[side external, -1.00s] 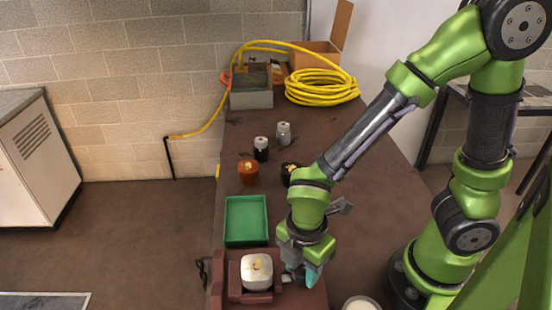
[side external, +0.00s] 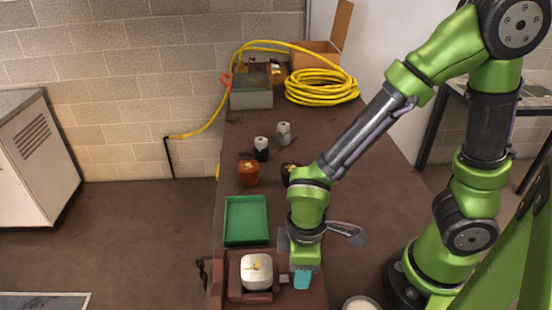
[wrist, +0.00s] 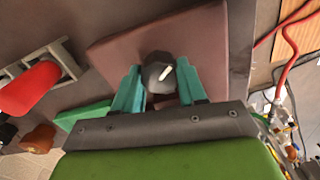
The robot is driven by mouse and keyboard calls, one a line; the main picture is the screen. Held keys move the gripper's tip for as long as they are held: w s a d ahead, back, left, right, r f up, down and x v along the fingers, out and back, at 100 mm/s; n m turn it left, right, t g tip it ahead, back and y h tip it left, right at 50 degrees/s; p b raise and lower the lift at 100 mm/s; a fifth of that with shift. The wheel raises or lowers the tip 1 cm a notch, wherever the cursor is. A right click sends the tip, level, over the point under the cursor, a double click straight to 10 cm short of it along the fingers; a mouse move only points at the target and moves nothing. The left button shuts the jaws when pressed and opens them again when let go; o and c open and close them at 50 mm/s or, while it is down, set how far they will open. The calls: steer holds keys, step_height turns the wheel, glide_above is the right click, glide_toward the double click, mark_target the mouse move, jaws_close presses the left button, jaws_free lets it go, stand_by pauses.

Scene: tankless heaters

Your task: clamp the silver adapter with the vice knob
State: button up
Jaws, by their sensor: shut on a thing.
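The silver adapter (side external: 257,266), a rounded block with a yellow mark on top, sits in the reddish-brown vice (side external: 235,270) at the table's near end. My gripper (side external: 302,280) points down just right of the adapter. In the wrist view, its teal fingers (wrist: 158,88) stand on either side of the dark vice knob (wrist: 158,68), which has a white mark, and are shut on it. The knob is mostly hidden behind the fingers in the side view. The exact gap between vice jaws and adapter is not clear.
A green tray (side external: 246,220) lies just behind the vice. An orange pot (side external: 248,173), small bottles (side external: 261,149) and a coiled yellow hose (side external: 320,87) stand farther back. A pale round container (side external: 361,303) is at the near right. The wrist view shows a red piece (wrist: 28,88) between grey bars.

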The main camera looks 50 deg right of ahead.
steer(key=m, duration=0.5)
steer(key=shift+w+a+m, duration=0.1)
steer(key=shift+m, duration=2.5)
steer(key=o, duration=0.8)
step_height(320, 180, up, 17)
steer(key=shift+f, duration=0.1)
